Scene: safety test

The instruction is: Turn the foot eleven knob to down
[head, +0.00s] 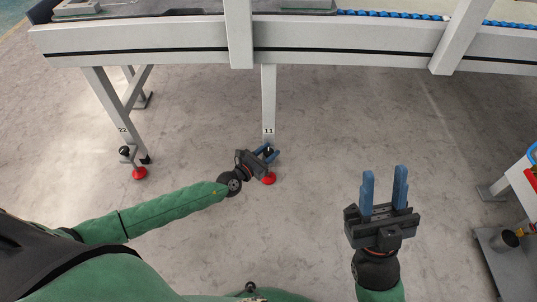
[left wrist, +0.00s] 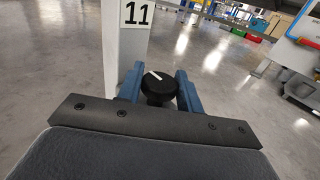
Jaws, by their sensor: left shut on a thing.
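The foot eleven knob (left wrist: 159,88) is black and round with a white pointer line, which points to the upper left in the left wrist view. It sits at the lower part of the white leg (left wrist: 124,45) labelled 11. My left gripper (head: 268,152) is low at the base of this leg; in the left wrist view its blue fingers (left wrist: 159,90) stand on both sides of the knob, shut on it. The red foot (head: 268,179) of the leg shows just below the gripper. My right gripper (head: 384,188) is open and empty, over bare floor.
A conveyor frame (head: 150,40) runs across the top above the legs. Another leg, labelled 22 (head: 122,130), stands to the left with its own black knob (head: 125,151) and red foot (head: 140,173). A grey-based stand (head: 500,260) is at the far right. The floor between is clear.

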